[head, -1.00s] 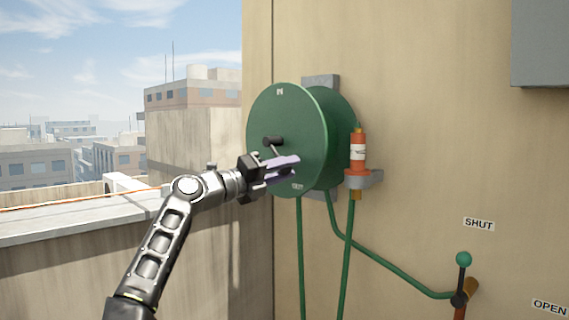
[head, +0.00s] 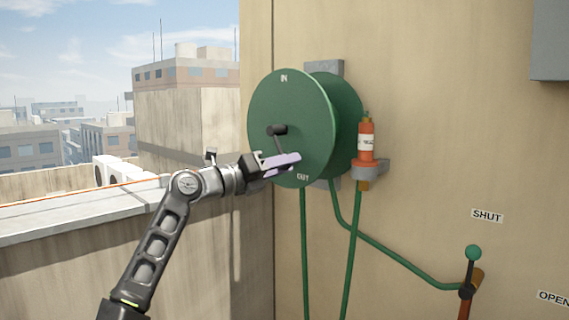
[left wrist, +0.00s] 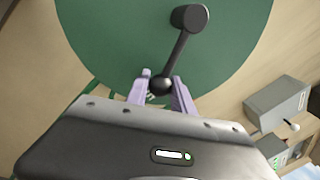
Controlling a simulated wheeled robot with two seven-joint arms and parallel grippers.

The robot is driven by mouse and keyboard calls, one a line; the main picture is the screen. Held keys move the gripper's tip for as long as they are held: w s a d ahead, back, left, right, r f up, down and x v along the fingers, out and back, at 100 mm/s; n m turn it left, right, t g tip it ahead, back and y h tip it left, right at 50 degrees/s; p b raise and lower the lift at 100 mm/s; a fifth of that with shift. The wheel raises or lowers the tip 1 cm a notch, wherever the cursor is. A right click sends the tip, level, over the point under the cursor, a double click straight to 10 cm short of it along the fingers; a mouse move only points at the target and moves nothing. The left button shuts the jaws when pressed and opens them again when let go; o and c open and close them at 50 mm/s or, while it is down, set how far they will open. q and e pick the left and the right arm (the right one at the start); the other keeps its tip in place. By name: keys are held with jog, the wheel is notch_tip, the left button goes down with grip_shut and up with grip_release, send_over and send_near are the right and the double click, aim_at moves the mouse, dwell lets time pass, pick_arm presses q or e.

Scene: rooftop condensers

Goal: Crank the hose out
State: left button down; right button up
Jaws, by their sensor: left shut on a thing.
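The green hose reel (head: 292,110) is mounted on the wall, with "IN" marked at the top of its face and "OUT" at the bottom. Its dark crank runs from a hub (head: 277,130) down to a knob, which shows in the left wrist view (left wrist: 161,85). My left gripper (head: 283,164) is at the lower part of the reel face, its lilac fingers shut on the crank knob; the fingers stand either side of it in the left wrist view (left wrist: 161,92). The green hose (head: 305,250) hangs below the reel. My right gripper is not in view.
An orange nozzle (head: 366,142) sits upright in a grey wall holder (head: 370,171) right of the reel. A valve lever with a green knob (head: 473,253) stands at lower right, by "SHUT" and "OPEN" labels. A parapet (head: 90,207) runs along the left.

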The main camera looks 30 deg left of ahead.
pick_arm(q)
jog(key=shift+f, duration=0.1)
jog(key=c, duration=1.4)
grip_release()
jog(key=shift+w, duration=0.1)
jog(key=b+v, duration=0.2)
jog(key=v, duration=0.6)
